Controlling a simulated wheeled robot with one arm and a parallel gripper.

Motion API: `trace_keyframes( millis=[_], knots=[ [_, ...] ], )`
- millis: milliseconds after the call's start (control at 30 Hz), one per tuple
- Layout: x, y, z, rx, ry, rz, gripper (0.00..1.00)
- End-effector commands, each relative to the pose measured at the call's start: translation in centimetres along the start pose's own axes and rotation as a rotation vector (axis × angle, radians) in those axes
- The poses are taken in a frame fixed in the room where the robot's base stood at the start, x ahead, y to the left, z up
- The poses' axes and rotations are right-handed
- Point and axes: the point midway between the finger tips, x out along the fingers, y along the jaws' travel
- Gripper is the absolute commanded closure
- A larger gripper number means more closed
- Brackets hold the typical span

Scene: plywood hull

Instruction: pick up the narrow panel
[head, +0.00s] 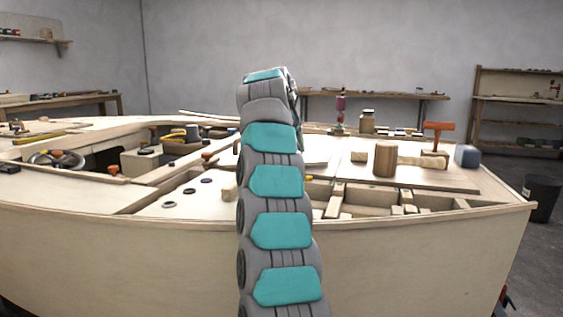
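My arm rises through the middle of the head view and bends away at its top. My gripper is hidden behind it, so its fingers do not show. Several flat pale wooden pieces lie on the plywood hull (110,232), and I cannot tell for certain which is the narrow panel. A long thin pale strip (208,116) lies at the far left of the arm. A pale flat board (317,150) lies just right of the arm, partly hidden by it. A wider flat board (435,179) lies on the right part of the deck.
A brown cylinder (385,160), a mallet with an orange-red head (438,127) and a blue-grey block (467,156) stand on the right deck. Open framed compartments (375,202) lie along the near right edge. A dark bin (541,197) stands at right.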

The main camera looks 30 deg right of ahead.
Motion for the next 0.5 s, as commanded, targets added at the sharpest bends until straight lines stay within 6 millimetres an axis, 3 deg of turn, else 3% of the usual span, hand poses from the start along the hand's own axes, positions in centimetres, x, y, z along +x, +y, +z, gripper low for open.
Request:
trace_keyframes(
  millis=[100,333,500],
  knots=[
    [1.34,0.03,0.04,0.000,-0.004,0.003,0.35],
    [1.38,0.02,0.00,0.000,-0.003,0.002,0.36],
    [1.36,0.01,-0.01,0.000,-0.003,0.002,0.55]
  ],
)
